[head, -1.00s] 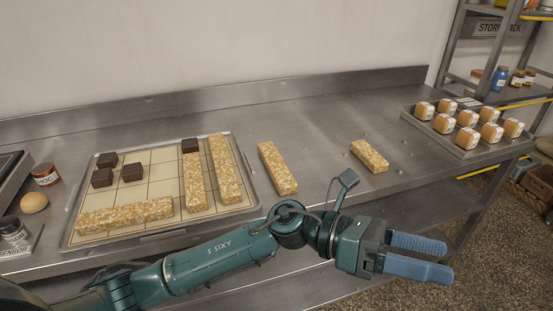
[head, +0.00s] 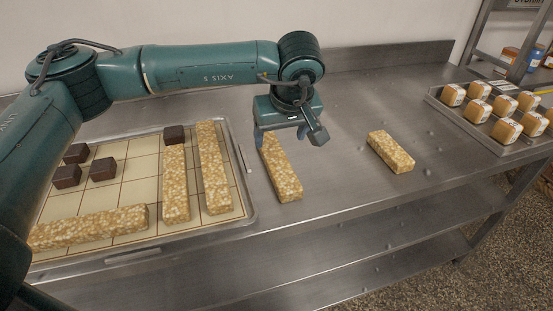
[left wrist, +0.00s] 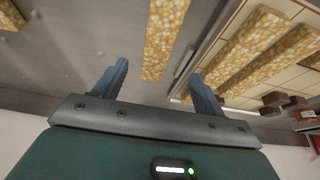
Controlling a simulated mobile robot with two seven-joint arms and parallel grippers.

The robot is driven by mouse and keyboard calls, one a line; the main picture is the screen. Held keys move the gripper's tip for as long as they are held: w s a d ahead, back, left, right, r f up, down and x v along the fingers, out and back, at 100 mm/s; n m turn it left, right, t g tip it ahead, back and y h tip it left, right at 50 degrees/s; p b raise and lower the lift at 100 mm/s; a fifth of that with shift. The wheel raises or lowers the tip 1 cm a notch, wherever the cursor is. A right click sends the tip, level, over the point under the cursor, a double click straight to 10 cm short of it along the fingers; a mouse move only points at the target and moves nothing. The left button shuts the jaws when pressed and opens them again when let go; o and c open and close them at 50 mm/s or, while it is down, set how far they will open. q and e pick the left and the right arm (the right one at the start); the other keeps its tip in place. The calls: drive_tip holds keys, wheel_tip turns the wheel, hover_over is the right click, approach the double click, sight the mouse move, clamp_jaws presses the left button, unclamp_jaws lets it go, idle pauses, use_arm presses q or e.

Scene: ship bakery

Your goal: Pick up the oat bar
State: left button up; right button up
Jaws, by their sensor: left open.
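A loose oat bar (head: 284,176) lies on the steel counter just right of the tray. My left gripper (head: 281,137) is open above its far end, fingers pointing down. In the left wrist view the open gripper (left wrist: 157,82) shows this oat bar (left wrist: 165,40) between the lines of its two fingers, with no visible contact. A shorter oat bar (head: 390,151) lies farther right on the counter. More oat bars (head: 213,165) lie in the tray, two upright in the picture and one (head: 90,228) crosswise. My right gripper is out of view.
The gridded tray (head: 190,229) also holds several dark brown blocks (head: 103,169). A second tray (head: 465,125) of wrapped cakes stands at the right, near a shelf rack. The counter between the two loose bars is clear.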

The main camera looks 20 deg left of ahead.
sight(276, 158)
use_arm(q)
drive_tip(key=p+x, duration=0.1)
drive_tip(key=x, duration=0.8)
drive_tip(key=shift+w+d+f, duration=0.1)
drive_tip(key=shift+w+f, duration=0.1)
drive_tip(key=shift+f, duration=0.2)
drive_tip(key=c, duration=1.2)
